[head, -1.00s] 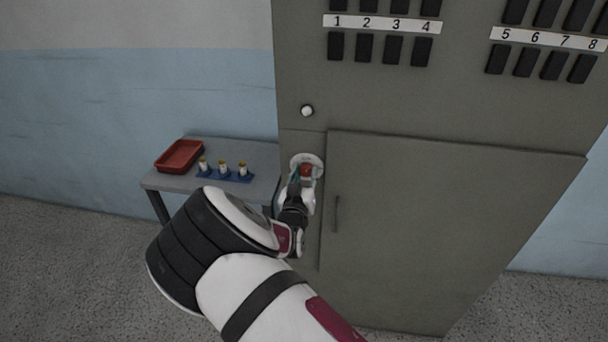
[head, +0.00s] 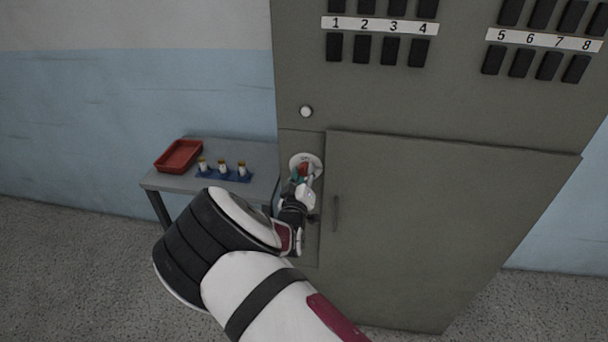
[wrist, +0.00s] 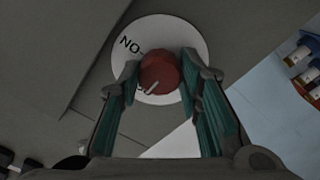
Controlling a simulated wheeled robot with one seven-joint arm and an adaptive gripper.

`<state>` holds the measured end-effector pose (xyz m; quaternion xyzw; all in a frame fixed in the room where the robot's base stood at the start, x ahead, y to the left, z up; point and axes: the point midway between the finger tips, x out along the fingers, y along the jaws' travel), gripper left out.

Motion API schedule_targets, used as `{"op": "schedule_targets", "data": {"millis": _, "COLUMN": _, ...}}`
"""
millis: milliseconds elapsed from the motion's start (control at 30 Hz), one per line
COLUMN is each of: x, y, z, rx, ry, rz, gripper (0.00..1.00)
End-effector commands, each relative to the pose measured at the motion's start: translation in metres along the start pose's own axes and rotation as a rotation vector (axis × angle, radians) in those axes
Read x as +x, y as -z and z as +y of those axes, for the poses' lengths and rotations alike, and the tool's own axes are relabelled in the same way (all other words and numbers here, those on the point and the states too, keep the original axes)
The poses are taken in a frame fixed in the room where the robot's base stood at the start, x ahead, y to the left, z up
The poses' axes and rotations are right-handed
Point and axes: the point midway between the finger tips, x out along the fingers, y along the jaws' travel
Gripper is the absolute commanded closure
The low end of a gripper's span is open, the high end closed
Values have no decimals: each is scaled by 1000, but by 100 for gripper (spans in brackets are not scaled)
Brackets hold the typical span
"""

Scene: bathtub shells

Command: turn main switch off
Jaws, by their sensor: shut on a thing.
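The main switch is a red round knob (wrist: 160,72) with a pale pointer line, on a white round plate (wrist: 178,32) on the cabinet front. In the wrist view the plate shows letters reading "NO" beside the knob; other lettering is partly hidden. My gripper (wrist: 160,80) is shut on the knob, one teal-padded finger on each side. In the head view the gripper (head: 302,178) covers part of the red knob (head: 303,168) and the lower part of its plate.
The grey cabinet (head: 450,230) has a door with a handle (head: 336,212), a white round button or lamp (head: 306,111) and numbered black switches above. A small table (head: 260,155) at left holds a red tray (head: 178,156) and several small cylinders on a blue holder (head: 238,177).

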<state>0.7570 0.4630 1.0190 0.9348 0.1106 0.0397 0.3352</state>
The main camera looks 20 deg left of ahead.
Motion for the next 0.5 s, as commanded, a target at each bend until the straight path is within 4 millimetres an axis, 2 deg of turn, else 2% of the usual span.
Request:
{"op": "schedule_targets", "data": {"millis": 267, "x": 1, "y": 1, "z": 0, "rx": 0, "ry": -1, "rz": 3, "gripper": 96}}
{"op": "schedule_targets", "data": {"millis": 300, "x": 1, "y": 1, "z": 0, "rx": 0, "ry": -1, "rz": 3, "gripper": 63}}
{"op": "schedule_targets", "data": {"millis": 367, "x": 1, "y": 1, "z": 0, "rx": 0, "ry": 0, "rz": 3, "gripper": 50}}
{"op": "schedule_targets", "data": {"millis": 500, "x": 0, "y": 1, "z": 0, "rx": 0, "ry": 0, "rz": 2, "gripper": 48}}
